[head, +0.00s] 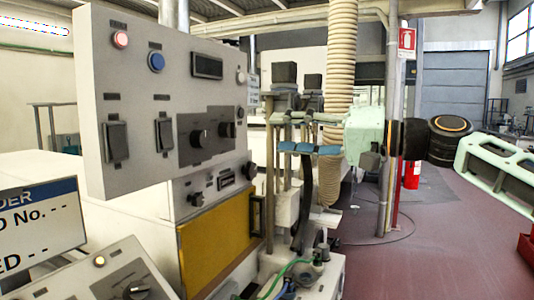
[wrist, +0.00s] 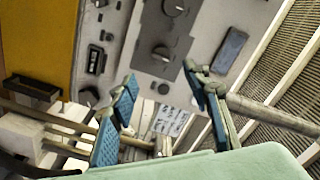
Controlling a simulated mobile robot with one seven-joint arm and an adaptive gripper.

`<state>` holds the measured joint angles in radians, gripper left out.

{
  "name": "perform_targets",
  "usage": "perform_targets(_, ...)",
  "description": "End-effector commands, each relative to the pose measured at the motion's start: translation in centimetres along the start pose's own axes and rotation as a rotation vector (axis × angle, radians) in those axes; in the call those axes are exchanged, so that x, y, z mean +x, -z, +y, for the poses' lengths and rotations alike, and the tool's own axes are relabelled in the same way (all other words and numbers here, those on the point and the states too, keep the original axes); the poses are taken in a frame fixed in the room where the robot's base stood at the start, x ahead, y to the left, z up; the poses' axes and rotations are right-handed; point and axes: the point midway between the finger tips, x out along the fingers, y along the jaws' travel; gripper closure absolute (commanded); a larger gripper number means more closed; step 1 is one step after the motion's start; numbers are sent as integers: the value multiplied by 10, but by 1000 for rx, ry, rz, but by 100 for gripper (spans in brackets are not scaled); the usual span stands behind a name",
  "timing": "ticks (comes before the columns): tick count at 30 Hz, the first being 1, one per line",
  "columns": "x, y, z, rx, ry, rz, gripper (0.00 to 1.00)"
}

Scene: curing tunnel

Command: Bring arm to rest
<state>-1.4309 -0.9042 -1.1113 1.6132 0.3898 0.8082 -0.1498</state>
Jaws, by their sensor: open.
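My gripper (head: 281,132) is right of centre in the head view, at the end of my pale green and black arm, which comes in from the right. Its fingers point left toward the grey control panel (head: 165,75). The wrist view also shows my gripper (wrist: 160,82), with blue pads on both fingers and a clear gap between them. It is open and holds nothing. The panel face with dark knobs (wrist: 163,53) shows beyond the fingertips. I cannot tell how far the fingertips are from the panel.
A yellow panel (head: 215,245) sits below the control panel. A ribbed cream hose (head: 341,60) and a grey post (head: 388,130) stand behind my gripper. A red extinguisher (head: 412,174) is farther back. Red floor (head: 440,240) is open at lower right.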

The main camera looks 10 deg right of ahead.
Motion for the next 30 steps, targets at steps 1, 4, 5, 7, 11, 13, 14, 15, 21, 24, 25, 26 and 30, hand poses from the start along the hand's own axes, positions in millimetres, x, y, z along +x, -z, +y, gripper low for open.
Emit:
perform_targets(1, -3, -6, -4, -13, -12, -3, 56)
perform_targets(4, -12, -24, -13, -53, -50, -14, 56)
perform_targets(5, -15, -32, -15, -68, -67, -20, 56)
perform_targets(7, -20, -52, -21, -107, -112, -36, 56)
perform_targets(11, -26, -93, -25, -176, -210, -70, 56)
perform_targets(13, -28, -115, -22, -211, -270, -92, 56)
perform_targets(14, -28, -125, -20, -225, -297, -102, 56)
perform_targets(15, -29, -138, -16, -242, -334, -115, 56)
perform_targets(21, -33, -200, 17, -312, -537, -192, 56)
perform_targets(24, -37, -229, 41, -334, -649, -236, 56)
perform_targets(25, -39, -238, 49, -338, -683, -250, 56)
perform_targets(26, -42, -246, 57, -343, -717, -264, 56)
perform_targets(30, -57, -284, 98, -349, -879, -334, 56)
